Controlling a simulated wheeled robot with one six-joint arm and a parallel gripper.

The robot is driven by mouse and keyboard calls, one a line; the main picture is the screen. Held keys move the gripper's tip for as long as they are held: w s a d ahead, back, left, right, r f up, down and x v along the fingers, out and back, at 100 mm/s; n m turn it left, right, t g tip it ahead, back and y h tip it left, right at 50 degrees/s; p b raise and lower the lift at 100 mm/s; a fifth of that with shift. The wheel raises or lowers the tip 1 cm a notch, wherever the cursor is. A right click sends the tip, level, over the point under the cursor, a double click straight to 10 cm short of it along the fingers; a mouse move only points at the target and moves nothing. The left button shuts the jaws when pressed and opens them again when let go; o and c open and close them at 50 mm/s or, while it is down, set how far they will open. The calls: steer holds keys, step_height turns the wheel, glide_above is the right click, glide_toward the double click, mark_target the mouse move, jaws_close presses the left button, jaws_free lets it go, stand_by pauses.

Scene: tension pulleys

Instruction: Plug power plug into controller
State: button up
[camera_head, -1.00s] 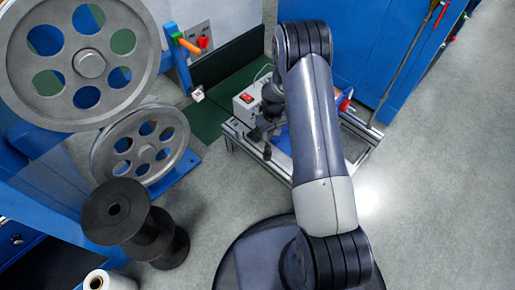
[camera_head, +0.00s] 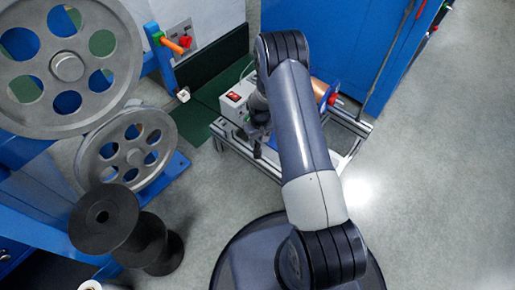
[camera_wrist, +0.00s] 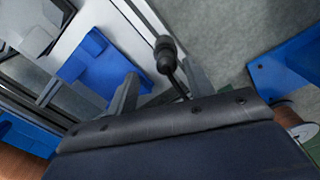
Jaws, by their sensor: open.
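The controller (camera_head: 236,101) is a white box with a red switch, on an aluminium-framed stand in the head view. My gripper (camera_head: 257,140) points down just in front of it, partly hidden by my arm. In the wrist view my gripper (camera_wrist: 160,72) has its two grey fingers apart. A black rounded piece with a thin black cable, which looks like the power plug (camera_wrist: 164,52), shows between and beyond the fingertips. I cannot tell whether either finger touches it. The plug is not clear in the head view, and the controller's socket is not visible.
Large grey pulley wheels (camera_head: 128,153) and a black spool (camera_head: 103,218) stand at the left. A blue cabinet (camera_head: 335,50) stands behind the stand's frame (camera_head: 262,165). A copper-coloured roll (camera_head: 320,90) lies on the stand's right. Open grey floor (camera_head: 425,190) is at the right.

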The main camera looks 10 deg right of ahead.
mark_target(258, 145)
steer(key=f, duration=0.1)
steer(key=f+b, duration=0.1)
steer(key=f, duration=0.1)
steer(key=f+b, duration=0.1)
steer(key=f, duration=0.1)
steer(key=shift+a+f, duration=0.15)
steer(key=shift+a, duration=0.2)
steer(key=shift+c, duration=0.3)
steer(key=c, duration=1)
steer(key=shift+o, duration=0.2)
step_height(258, 145, up, 10)
steer(key=p, duration=0.3)
